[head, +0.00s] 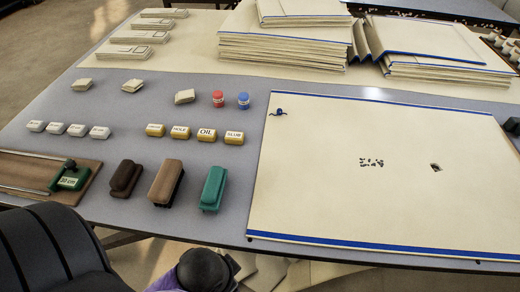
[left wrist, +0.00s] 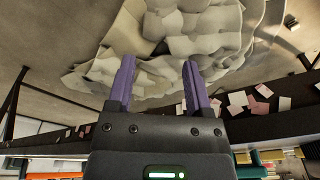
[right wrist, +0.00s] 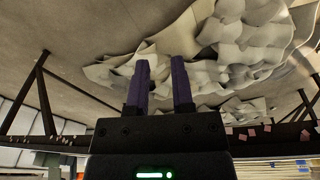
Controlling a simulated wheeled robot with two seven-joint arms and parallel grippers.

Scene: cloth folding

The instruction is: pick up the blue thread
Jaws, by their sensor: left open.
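The blue thread (head: 243,101), a small blue spool with a pale top, stands upright on the grey table, just right of a red spool (head: 218,99). My left gripper shows in the left wrist view (left wrist: 158,62) with its purple fingers apart and nothing between them. My right gripper shows in the right wrist view (right wrist: 160,62), its fingers apart and empty. Both wrist views show the floor area and cloth scraps, not the spool. In the head view neither pair of fingertips shows clearly; a dark arm of mine is at the lower left.
A large cream cloth board (head: 340,205) lies right of the spool. Brown, tan and green (head: 213,188) brushes lie in front. Small labelled blocks (head: 207,134) sit between. Stacks of cloth (head: 285,45) stand behind. A wooden board (head: 90,180) is at the left.

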